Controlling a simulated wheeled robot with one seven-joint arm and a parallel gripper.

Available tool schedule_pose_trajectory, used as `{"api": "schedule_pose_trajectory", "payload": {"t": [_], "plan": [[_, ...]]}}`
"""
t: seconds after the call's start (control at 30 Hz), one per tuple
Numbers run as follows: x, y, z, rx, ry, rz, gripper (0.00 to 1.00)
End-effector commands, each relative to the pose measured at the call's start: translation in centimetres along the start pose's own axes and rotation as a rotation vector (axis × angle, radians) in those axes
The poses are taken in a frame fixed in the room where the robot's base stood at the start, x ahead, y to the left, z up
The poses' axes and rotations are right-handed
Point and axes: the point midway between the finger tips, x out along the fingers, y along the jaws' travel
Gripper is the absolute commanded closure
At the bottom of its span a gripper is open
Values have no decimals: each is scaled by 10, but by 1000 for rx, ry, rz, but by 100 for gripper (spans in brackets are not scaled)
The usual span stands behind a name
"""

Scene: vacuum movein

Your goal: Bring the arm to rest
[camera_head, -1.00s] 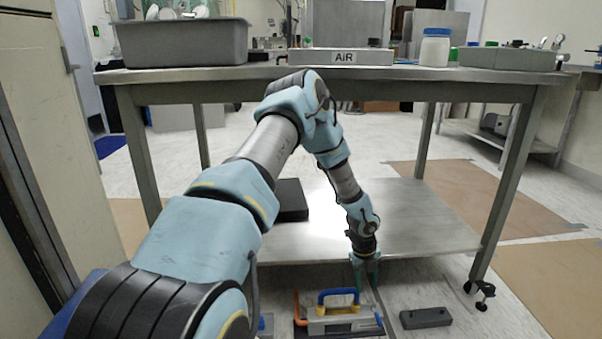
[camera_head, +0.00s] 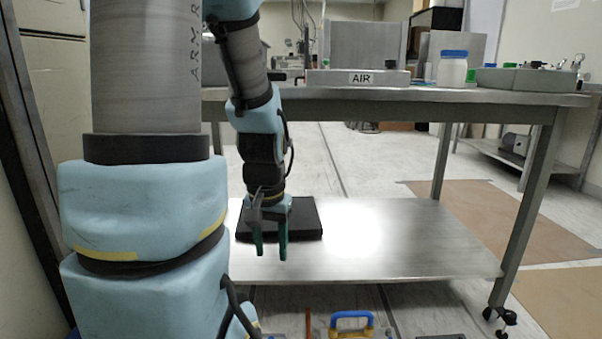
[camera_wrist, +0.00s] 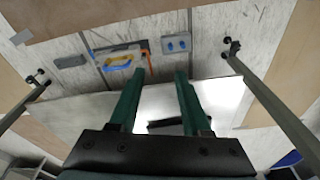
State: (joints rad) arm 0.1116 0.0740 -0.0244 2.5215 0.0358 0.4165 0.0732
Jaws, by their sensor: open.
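My gripper (camera_head: 270,240) hangs from my raised arm in the head view, its two green fingers pointing down. The fingers are apart with nothing between them. In the picture the gripper overlaps the lower shelf of the steel table and the black flat box on it. In the wrist view my gripper (camera_wrist: 155,95) also shows open and empty. Beyond its fingertips lies the vacuum tool with a blue handle (camera_wrist: 118,62) on the floor; its handle (camera_head: 351,318) shows at the bottom of the head view.
The steel table (camera_head: 450,100) bears a tray marked AIR (camera_head: 330,77) and a blue-lidded jar (camera_head: 453,68). A black flat box (camera_head: 308,222) lies on its lower shelf (camera_head: 430,235). A grey block (camera_wrist: 70,61) and a blue-grey piece (camera_wrist: 177,43) lie on the floor beside the tool.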

Motion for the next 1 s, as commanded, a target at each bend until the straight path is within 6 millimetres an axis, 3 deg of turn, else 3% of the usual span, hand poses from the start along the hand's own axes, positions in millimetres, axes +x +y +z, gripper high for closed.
{"api": "schedule_pose_trajectory", "payload": {"t": [0.1, 0.47, 1.0], "plan": [[-21, -4, 16, -162, 12, 13, 52], [-98, -6, 4, -145, 10, 11, 52], [-269, -10, -19, -142, 10, 11, 52]]}}
